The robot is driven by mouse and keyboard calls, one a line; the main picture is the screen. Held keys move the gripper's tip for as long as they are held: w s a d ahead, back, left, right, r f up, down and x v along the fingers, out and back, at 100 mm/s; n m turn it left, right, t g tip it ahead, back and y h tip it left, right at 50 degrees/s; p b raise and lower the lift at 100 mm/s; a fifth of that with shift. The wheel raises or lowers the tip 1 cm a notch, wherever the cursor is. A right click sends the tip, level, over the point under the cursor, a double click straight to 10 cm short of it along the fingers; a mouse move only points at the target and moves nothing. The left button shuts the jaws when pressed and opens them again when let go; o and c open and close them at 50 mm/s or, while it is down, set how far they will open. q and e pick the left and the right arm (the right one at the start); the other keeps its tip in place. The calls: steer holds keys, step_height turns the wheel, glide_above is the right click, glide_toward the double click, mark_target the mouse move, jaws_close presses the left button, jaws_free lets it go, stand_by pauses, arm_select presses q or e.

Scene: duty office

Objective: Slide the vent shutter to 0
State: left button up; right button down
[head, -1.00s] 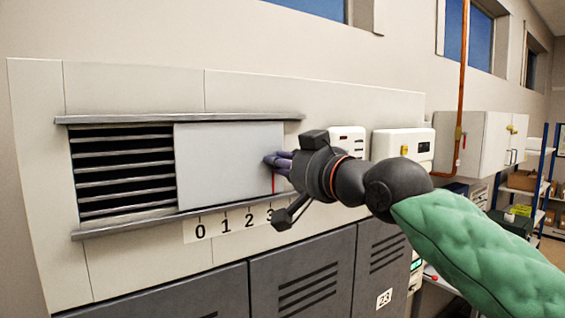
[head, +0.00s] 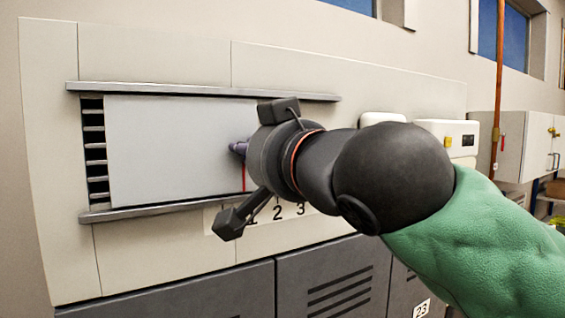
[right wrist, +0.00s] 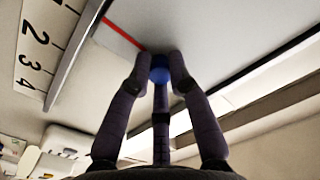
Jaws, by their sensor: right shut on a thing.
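The vent shutter (head: 165,145) is a pale grey plate between two rails, covering most of the slatted vent. A narrow strip of open slats (head: 95,150) shows at its left. Its red pointer line (head: 244,178) stands near the 1 on the number scale (head: 290,212); the 0 is hidden behind my right gripper. My right gripper (head: 238,148) is at the shutter's right part. In the right wrist view its dark fingers are shut on a blue knob (right wrist: 160,75) on the shutter. The red line (right wrist: 122,33) also shows there. My left gripper is not in view.
The upper rail (head: 200,91) and lower rail (head: 150,211) bound the shutter. Grey vented lockers (head: 330,280) stand below. White wall boxes (head: 450,135) and a copper pipe (head: 498,80) are to the right.

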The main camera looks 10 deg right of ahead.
mark_target(219, 148)
steer(key=a, duration=0.1)
steer(key=s+a, duration=0.1)
steer(key=a, duration=0.1)
steer(key=shift+s+r+b, duration=0.15)
steer(key=shift+r+b, duration=0.1)
steer(key=shift+b, duration=0.1)
steer(key=shift+d, duration=0.15)
steer(key=shift+r, duration=0.1)
steer(key=c, duration=1.2)
jaws_free()
steer(key=shift+o, duration=0.3)
steer(key=shift+a, duration=0.35)
steer(key=shift+d, duration=0.1)
steer(key=shift+s+d, duration=0.1)
steer(key=v, duration=1.1)
steer(key=shift+s, duration=0.4)
steer(key=shift+w, duration=0.1)
